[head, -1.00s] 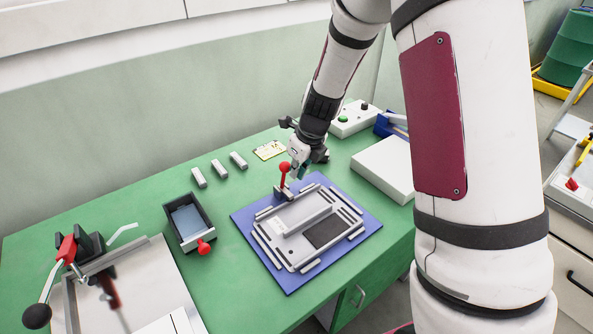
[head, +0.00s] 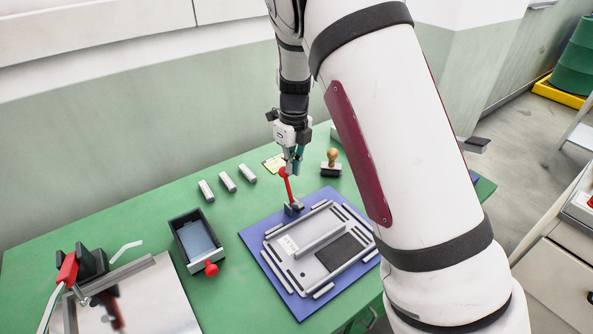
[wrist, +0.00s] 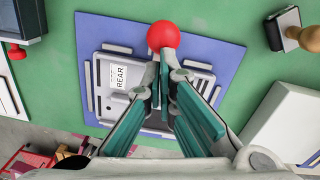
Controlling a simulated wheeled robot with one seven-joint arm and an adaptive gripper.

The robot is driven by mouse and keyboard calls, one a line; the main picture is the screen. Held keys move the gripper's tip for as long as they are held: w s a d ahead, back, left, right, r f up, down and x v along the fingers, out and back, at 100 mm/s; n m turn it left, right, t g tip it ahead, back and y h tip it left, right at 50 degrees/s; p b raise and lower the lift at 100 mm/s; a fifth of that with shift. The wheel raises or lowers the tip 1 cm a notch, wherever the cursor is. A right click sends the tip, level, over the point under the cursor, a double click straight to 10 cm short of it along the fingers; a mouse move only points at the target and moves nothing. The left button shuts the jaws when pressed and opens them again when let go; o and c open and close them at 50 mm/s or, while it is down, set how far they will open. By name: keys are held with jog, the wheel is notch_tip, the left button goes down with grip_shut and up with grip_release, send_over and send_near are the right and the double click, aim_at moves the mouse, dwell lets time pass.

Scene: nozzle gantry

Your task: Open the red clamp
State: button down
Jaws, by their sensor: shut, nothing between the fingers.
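The red clamp (head: 288,189) stands at the back edge of a grey framed plate (head: 313,262) on a blue mat (head: 249,240). Its red lever rises from a grey base (head: 293,208) and leans slightly left in the head view, with a ball knob on top. My gripper (head: 294,170) points down just right of the knob, its fingers shut and empty. In the wrist view the red knob (wrist: 163,36) shows just past the fingertips (wrist: 165,62); I cannot tell whether they touch. The lever below the knob is hidden there by the fingers.
An open dark box (head: 197,240) with a red knob is left of the mat. Several grey blocks (head: 227,182) lie behind it. A wooden-handled stamp (head: 332,163) stands behind the mat. Another fixture (head: 85,275) with a red handle is at the left. My arm covers the right side.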

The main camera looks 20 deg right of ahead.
jog(key=shift+w+a+f+b, duration=0.25)
jog(key=shift+w+b, duration=0.15)
jog(key=shift+w, duration=0.4)
jog(key=shift+w+a+f+b, duration=0.25)
jog(key=shift+w+b, duration=0.2)
jog(key=shift+w, duration=0.4)
jog(key=shift+w+a+f+b, duration=0.15)
jog(key=shift+w+a+b, duration=0.2)
jog(key=shift+w, duration=0.45)
jog(key=shift+d, duration=0.1)
